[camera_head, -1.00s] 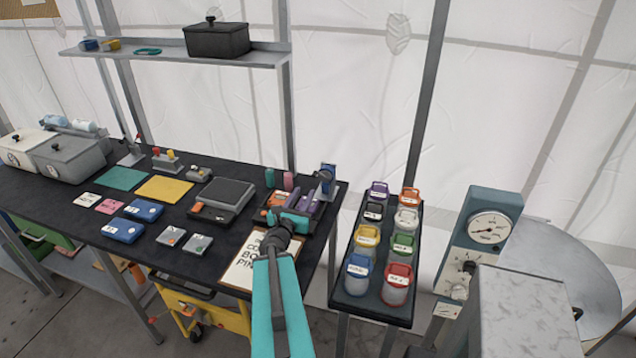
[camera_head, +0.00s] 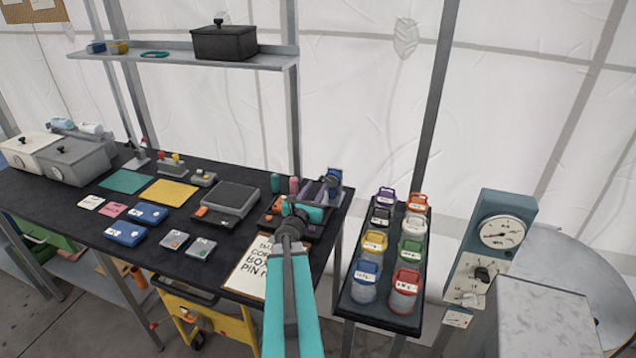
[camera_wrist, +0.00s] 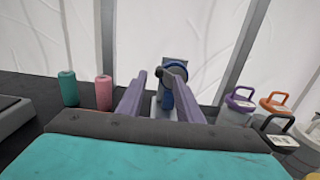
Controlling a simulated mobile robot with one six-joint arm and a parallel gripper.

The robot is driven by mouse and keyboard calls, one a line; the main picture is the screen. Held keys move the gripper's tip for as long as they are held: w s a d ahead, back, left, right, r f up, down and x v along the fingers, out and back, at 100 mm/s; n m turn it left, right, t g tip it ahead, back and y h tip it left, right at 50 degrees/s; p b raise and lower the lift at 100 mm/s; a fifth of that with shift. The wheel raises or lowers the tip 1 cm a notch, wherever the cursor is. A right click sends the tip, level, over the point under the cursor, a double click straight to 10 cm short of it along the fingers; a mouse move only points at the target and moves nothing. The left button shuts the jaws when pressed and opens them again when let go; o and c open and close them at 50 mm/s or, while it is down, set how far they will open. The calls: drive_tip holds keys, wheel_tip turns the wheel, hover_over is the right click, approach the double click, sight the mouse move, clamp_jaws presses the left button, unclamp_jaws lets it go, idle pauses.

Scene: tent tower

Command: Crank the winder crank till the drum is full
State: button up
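The winder (camera_head: 335,183) is a small blue device at the back right corner of the dark workbench. In the wrist view it is a blue round part (camera_wrist: 178,92) with a dark knob-like piece near its top, in front of a grey upright plate. My gripper (camera_head: 318,188) has purple fingers and points at the winder. In the wrist view my gripper (camera_wrist: 158,80) is open, and the winder shows between and beyond its fingertips. The right finger partly covers the winder. I cannot tell whether a finger touches the crank, nor how full the drum is.
Green (camera_wrist: 68,88) and pink (camera_wrist: 104,90) cylinders stand left of the gripper. A rack of coloured-lid jars (camera_head: 385,300) stands right of the bench. A gauge panel (camera_head: 490,250) is farther right. A clipboard (camera_head: 249,268) lies on the bench beside my arm.

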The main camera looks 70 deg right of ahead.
sight(320, 181)
drive_tip(key=shift+w+d+p, duration=0.15)
drive_tip(key=shift+d+p, duration=0.4)
drive_tip(key=shift+d, duration=1.55)
clamp_jaws()
